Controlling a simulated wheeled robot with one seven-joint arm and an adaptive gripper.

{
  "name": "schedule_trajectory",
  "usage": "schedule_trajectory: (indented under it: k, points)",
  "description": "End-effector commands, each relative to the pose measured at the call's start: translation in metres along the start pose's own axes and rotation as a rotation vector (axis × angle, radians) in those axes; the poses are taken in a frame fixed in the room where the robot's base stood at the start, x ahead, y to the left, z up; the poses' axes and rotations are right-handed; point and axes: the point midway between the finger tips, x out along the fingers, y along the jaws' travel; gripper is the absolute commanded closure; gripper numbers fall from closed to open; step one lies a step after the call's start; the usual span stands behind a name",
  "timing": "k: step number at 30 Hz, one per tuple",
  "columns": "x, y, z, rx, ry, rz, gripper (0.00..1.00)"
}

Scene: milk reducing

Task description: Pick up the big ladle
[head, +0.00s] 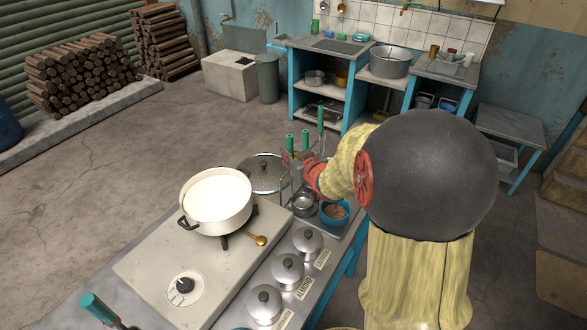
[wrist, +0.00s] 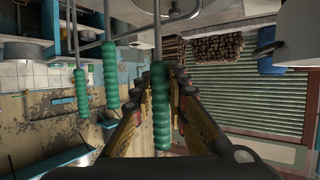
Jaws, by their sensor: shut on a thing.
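My gripper (wrist: 163,80) is shut on a green handle (wrist: 160,115) with a thin metal shaft, between its fingers in the wrist view. The far end of this utensil is not clear, so its bowl cannot be made out. Two other green handles hang beside it, one at the left (wrist: 81,88) and one nearer (wrist: 111,84). In the head view several green-handled utensils (head: 305,140) stand at a rack beside my red wrist. My fingers there are partly hidden among them.
A white pot of milk (head: 217,197) stands on the stove (head: 150,258). A large lid (head: 262,173) lies behind, near the rack. A blue bowl (head: 335,213) is near my wrist. Open floor lies beyond.

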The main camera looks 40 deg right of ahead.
Motion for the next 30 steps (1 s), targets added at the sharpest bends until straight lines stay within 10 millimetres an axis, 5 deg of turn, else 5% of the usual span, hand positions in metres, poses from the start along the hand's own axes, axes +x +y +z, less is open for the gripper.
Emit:
schedule_trajectory:
  k: [18, 30]
  points:
    - [-0.055, 0.003, -0.133, -0.002, 0.003, 0.000, 1.00]
    - [-0.068, 0.003, -0.164, -0.001, 0.002, 0.000, 1.00]
